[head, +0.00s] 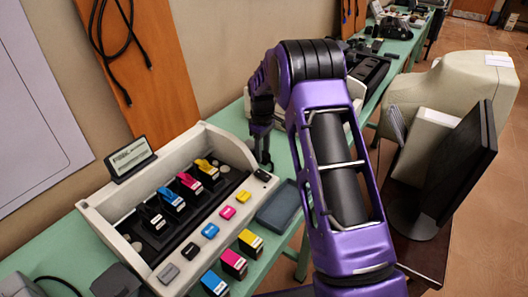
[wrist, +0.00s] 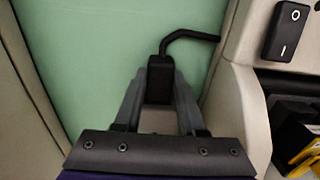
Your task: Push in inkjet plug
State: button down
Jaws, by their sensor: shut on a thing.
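My gripper (wrist: 158,98) is shut on a black plug (wrist: 155,80) in the wrist view. A bent black cord runs from the plug's far end to the right, toward the printer's side. The inkjet printer (head: 111,230) is a cream open housing on the green table in the head view. In the head view my gripper (head: 265,152) is low beside the printer's right end, near its black power switch (head: 263,175). The switch also shows at the wrist view's upper right (wrist: 287,32). I cannot see a socket or whether the plug touches one.
Several ink cartridges (head: 235,262) and coloured buttons line the printer's front. A small dark tray (head: 277,205) lies on the green table (wrist: 95,60) right of the printer. A monitor (head: 460,165) stands at the right. The wall is close behind.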

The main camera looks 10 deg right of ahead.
jog(key=shift+w+a+r, duration=0.1)
jog(key=shift+w+a, duration=0.1)
jog(key=c, duration=0.6)
grip_release()
jog(key=shift+o, duration=0.6)
notch_tip(320, 180, up, 17)
jog(key=p, duration=0.2)
jog(key=shift+r, duration=0.15)
